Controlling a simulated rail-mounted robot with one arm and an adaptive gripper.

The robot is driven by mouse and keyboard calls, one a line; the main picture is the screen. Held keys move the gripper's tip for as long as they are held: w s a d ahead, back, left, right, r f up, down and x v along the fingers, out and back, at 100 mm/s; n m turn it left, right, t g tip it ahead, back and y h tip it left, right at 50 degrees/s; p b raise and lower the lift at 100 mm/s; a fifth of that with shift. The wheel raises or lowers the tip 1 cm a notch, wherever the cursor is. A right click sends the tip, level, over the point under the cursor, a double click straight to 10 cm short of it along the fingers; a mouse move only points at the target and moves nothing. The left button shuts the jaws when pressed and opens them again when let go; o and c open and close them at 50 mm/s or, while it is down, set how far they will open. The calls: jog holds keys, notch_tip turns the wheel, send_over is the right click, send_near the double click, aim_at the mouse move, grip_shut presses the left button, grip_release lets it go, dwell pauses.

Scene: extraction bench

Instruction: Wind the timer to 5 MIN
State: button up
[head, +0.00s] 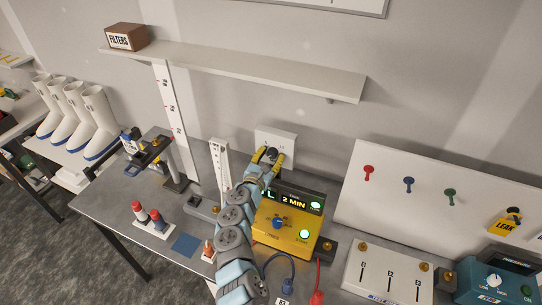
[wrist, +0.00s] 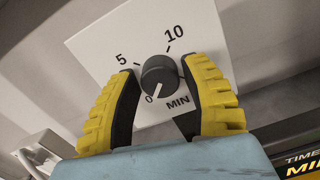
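The timer is a white wall plate (head: 286,139) with a dark round knob (wrist: 159,75). In the wrist view the plate (wrist: 95,45) carries the marks 0, 5 and 10 and the word MIN. The white line on the knob points down toward 0. The 5 is at the knob's upper left and the 10 at its upper right. My gripper (wrist: 159,69) has its yellow fingers on either side of the knob, with narrow gaps visible. In the head view my gripper (head: 270,157) reaches up to the plate and partly covers it.
A yellow box (head: 271,234) with a display reading 2 MIN stands on the bench below the plate. A white stand (head: 220,160) is left of my arm. A shelf (head: 250,69) runs above. A white board (head: 430,185) with coloured hooks is at right.

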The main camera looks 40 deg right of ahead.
grip_shut()
jog(key=shift+m, duration=0.3)
jog(key=m+b, duration=0.2)
jog(key=m, duration=0.1)
jog(key=m+b, duration=0.1)
jog(key=b, duration=0.1)
jog(key=shift+f+m, duration=0.25)
jog(key=shift+m, duration=0.05)
jog(key=m+b, duration=0.9)
jog(key=shift+f, duration=0.15)
jog(key=m+b, duration=0.1)
jog(key=b, duration=0.1)
jog(key=m+b, duration=0.1)
jog(key=m, duration=0.1)
jog(key=m+b, duration=0.1)
jog(key=b, duration=0.1)
jog(key=shift+s+r+m+b, duration=0.1)
jog(key=shift+r+m+b, duration=0.15)
jog(key=shift+m+b, duration=0.05)
